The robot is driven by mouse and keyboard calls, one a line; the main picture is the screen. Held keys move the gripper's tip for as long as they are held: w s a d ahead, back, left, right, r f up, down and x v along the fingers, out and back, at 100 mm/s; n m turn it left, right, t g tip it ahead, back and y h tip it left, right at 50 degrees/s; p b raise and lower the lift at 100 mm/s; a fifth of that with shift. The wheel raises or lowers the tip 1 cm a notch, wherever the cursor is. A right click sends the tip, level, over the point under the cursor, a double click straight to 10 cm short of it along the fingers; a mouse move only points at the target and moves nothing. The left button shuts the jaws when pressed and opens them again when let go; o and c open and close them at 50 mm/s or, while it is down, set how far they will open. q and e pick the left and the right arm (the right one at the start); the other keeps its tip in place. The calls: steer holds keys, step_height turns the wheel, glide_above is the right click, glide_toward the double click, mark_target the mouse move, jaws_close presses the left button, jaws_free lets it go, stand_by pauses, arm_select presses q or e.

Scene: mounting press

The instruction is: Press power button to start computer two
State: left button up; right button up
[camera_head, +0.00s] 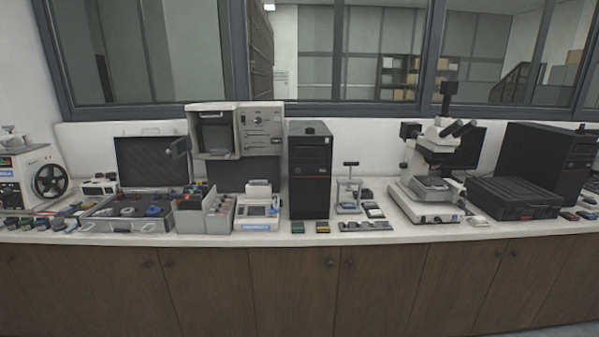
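A black computer tower (310,178) stands upright on the white counter, near the middle of the picture. Its front faces me, with a thin red line across it and small details near the top. A second large black case (556,155) stands at the far right, turned at an angle and partly behind other gear. I cannot tell which one is computer two. The power buttons are too small to make out, and no lit indicator shows. Neither of my grippers is in view.
The white counter (285,240) has brown cabinets (300,290) below. A grey machine (240,130) stands left of the middle tower; a small press stand (350,190) and microscope (428,175) stand right. A closed black case (513,197) lies before the right tower. Small samples line the front edge.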

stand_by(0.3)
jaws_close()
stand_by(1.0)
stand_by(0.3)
